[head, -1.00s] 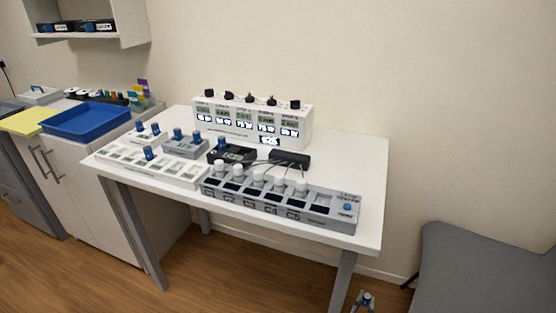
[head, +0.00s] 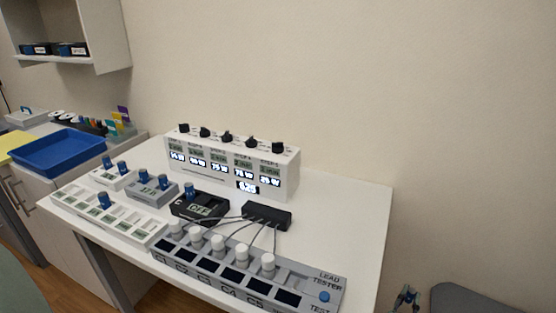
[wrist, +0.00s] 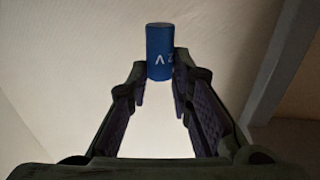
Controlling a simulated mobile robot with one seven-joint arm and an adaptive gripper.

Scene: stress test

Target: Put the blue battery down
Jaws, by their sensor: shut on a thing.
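My gripper (wrist: 160,88) is shut on a blue battery (wrist: 160,50), a blue cylinder with white lettering held at the fingertips. In the head view my gripper (head: 406,298) shows small at the bottom right, off the table's right side. The battery cannot be made out clearly there. The white table (head: 335,210) carries several other blue cylinders. One stands in a black device (head: 213,208) with a lit display, others in a grey holder (head: 150,191) and a white tray (head: 135,227).
A grey lead tester (head: 315,295) with white knobs lines the table's front. A black box (head: 267,214) with cables and a white display unit (head: 288,175) stand behind it. The table's right end is bare. A blue tray (head: 55,155) lies left; a grey chair (head: 465,300) is right.

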